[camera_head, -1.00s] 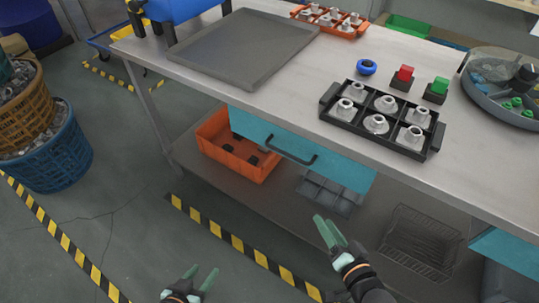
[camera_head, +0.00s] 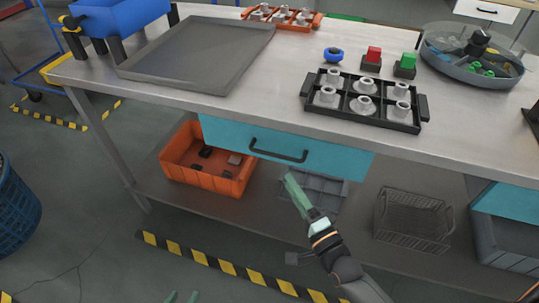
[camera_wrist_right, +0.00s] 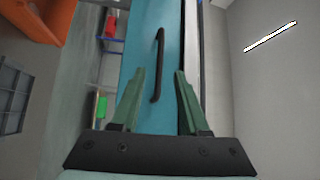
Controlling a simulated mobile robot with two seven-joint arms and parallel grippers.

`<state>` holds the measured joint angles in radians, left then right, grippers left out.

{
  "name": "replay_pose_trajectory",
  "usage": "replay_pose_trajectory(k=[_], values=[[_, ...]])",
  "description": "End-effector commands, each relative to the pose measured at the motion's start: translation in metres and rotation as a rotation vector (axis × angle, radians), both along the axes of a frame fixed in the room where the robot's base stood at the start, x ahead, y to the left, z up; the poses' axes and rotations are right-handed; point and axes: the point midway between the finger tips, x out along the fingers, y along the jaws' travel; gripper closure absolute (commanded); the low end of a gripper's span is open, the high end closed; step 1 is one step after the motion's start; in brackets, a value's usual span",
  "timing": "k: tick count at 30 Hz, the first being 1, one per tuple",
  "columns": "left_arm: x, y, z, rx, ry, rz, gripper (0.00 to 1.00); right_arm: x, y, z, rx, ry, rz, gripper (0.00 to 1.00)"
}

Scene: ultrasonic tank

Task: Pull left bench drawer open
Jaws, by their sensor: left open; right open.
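The left bench drawer (camera_head: 225,134) is a turquoise front under the worktop, flush and shut, with a black bar handle (camera_head: 278,150). My right gripper (camera_head: 287,175) is just below and in front of the handle, apart from it in the head view. In the right wrist view its two green fingers (camera_wrist_right: 158,75) are spread apart with the handle (camera_wrist_right: 160,60) between and beyond them, nothing gripped. My left gripper (camera_head: 182,296) shows only as green fingertips at the bottom edge, spread apart and empty, away from the drawer.
A second turquoise drawer (camera_head: 505,203) is at the right. On the lower shelf are an orange bin (camera_head: 205,183), a grey bin (camera_head: 328,188) and a wire basket (camera_head: 412,222). The worktop holds a grey tray (camera_head: 150,62) and a black fixture rack (camera_head: 417,128). Floor before the bench is open.

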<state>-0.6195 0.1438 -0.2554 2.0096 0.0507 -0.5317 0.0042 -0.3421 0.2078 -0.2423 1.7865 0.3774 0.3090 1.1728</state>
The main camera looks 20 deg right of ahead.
Motion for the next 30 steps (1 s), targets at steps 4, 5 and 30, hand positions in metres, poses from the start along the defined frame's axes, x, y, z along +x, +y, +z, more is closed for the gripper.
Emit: replay_pose_trajectory(k=[4, 5, 30], values=[[-0.001, -0.001, -0.002, -0.001, 0.001, -0.002, 0.50, 0.029, 0.006, 0.006, 0.001, -0.005, -0.001, 0.55], [-0.001, -0.001, -0.002, -0.001, 0.001, -0.002, 0.50, 0.035, 0.007, 0.006, 0.001, -0.005, -0.002, 0.55], [-0.007, 0.000, -0.010, 0.000, 0.017, 0.000, 0.50, 0.105, 0.021, 0.014, -0.002, 0.000, -0.001, 0.55]])
